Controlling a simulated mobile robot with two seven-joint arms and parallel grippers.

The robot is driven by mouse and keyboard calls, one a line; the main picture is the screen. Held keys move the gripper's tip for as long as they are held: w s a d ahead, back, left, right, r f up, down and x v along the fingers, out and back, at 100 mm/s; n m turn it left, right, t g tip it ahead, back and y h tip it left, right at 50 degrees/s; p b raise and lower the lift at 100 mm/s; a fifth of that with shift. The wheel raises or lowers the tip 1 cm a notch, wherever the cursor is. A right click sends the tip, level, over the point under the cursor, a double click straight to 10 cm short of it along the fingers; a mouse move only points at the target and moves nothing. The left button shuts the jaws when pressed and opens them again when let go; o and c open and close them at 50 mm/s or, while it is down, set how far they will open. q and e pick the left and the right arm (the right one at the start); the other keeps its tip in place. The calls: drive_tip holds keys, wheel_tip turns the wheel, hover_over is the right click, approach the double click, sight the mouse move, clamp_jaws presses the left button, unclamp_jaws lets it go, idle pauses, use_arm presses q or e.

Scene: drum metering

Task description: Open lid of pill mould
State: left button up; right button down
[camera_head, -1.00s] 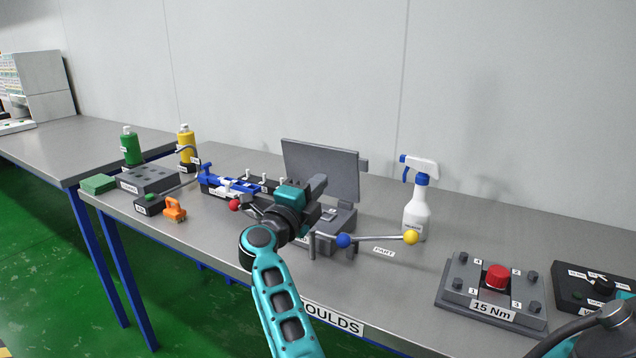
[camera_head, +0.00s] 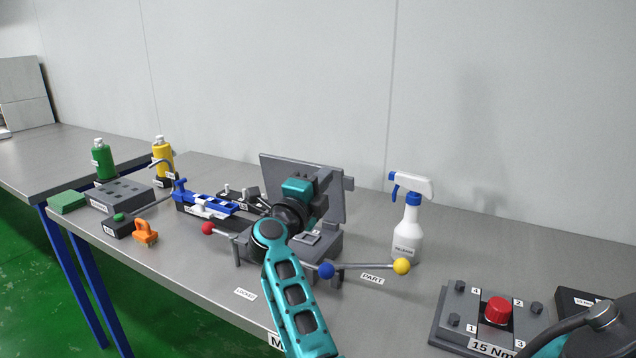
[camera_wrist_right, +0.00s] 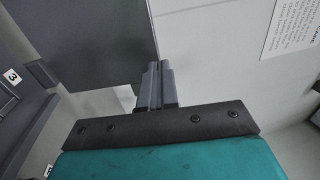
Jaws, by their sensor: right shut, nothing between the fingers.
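The pill mould is a grey block (camera_head: 326,252) near the front of the table, and its flat grey lid (camera_head: 275,170) stands up, leaning slightly back. The lid also shows as a dark panel in the wrist view (camera_wrist_right: 105,40). My right gripper (camera_head: 325,178) is in front of the lid, near its right side, above the mould block. In the wrist view its fingers (camera_wrist_right: 155,82) are together and empty, close by the panel's edge; I cannot tell whether they touch it. My arm hides part of the mould. My left gripper is not in view.
A rod with blue and yellow balls (camera_head: 365,266) juts out at the mould's right. A white spray bottle (camera_head: 408,230) stands behind it. A blue fixture (camera_head: 205,203) with a red knob (camera_head: 208,228) is to the left.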

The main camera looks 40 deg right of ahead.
sight(333, 167)
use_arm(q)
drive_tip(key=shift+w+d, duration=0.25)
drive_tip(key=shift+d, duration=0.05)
use_arm(e)
drive_tip(key=shift+w+d+r, duration=0.15)
drive_tip(key=shift+w+d, duration=0.05)
drive_tip(key=shift+d, duration=0.25)
drive_tip(key=p+x, duration=0.2)
drive_tip(key=x, duration=0.1)
drive_tip(key=shift+d+r, duration=0.1)
drive_tip(key=shift+r, duration=0.3)
drive_tip(key=shift+w+d+f, duration=0.1)
drive_tip(key=shift+w+d, duration=0.15)
drive_tip(key=shift+d, duration=0.25)
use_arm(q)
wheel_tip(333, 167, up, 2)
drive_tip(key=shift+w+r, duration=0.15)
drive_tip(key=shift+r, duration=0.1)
use_arm(e)
drive_tip(key=shift+a, duration=0.15)
